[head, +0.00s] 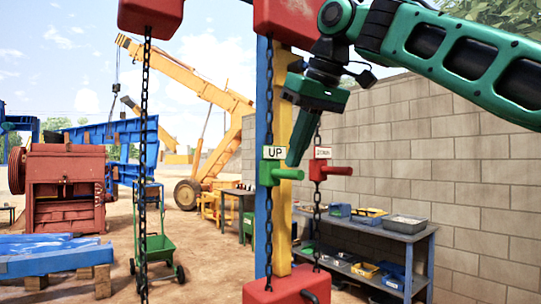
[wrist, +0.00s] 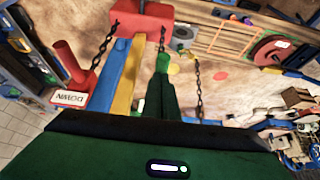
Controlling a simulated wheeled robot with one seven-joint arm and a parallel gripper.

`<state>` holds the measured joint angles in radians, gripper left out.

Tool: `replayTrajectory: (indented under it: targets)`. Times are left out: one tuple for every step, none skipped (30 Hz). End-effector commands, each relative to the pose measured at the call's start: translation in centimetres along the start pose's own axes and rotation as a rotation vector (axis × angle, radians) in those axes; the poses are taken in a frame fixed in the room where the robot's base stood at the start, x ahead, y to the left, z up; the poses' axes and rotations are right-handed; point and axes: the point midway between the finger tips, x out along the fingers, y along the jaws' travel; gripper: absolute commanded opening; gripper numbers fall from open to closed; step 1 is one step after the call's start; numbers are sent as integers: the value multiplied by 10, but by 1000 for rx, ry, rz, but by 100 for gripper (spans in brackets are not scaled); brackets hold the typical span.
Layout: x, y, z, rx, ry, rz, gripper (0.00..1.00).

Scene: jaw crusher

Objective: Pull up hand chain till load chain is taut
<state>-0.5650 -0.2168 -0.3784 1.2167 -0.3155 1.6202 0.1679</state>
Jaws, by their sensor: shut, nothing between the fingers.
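My gripper (head: 293,162) points down with its fingers shut and empty. In the head view its tips overlap the area just above the green handle (head: 290,174) marked UP; I cannot tell whether they touch. A red handle (head: 338,171) with a second sign sits to the right; the wrist view shows this handle (wrist: 72,62) marked DOWN. Dark chains hang at the left (head: 143,130), in front of the post (head: 268,120) and at its right (head: 318,220). I cannot tell which is the hand chain. In the wrist view shut green fingers (wrist: 163,75) reach forward.
Red housings (head: 285,20) are above and a red block (head: 285,287) is below. A blue and yellow post (head: 283,110) stands behind the chains. A shelf with bins (head: 378,230) stands against the block wall (head: 460,180). A green cart (head: 160,255) stands on open ground at left.

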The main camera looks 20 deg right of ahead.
Motion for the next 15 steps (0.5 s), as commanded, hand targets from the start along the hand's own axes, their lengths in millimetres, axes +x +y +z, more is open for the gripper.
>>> replayTrajectory:
  targets:
    - [2, 1, 2, 2, -2, 1, 0]
    - [3, 1, 2, 2, -2, 1, 0]
    - [4, 1, 3, 2, -2, 1, 0]
    - [5, 1, 3, 2, -2, 1, 0]
    - [6, 1, 4, 2, -2, 1, 0]
    - [7, 1, 4, 3, -2, 1, 0]
    - [8, 1, 5, 3, -1, 1, 0]
    - [8, 1, 5, 2, -1, 1, 0]
    - [10, 1, 6, 2, -1, 1, 0]
    - [10, 1, 6, 2, -1, 1, 0]
    - [12, 1, 7, 2, -2, 1, 0]
    - [13, 1, 8, 2, -2, 1, 0]
    - [14, 1, 9, 2, -2, 1, 0]
    - [15, 1, 9, 2, -2, 1, 0]
    - [16, 1, 10, 2, -1, 1, 0]
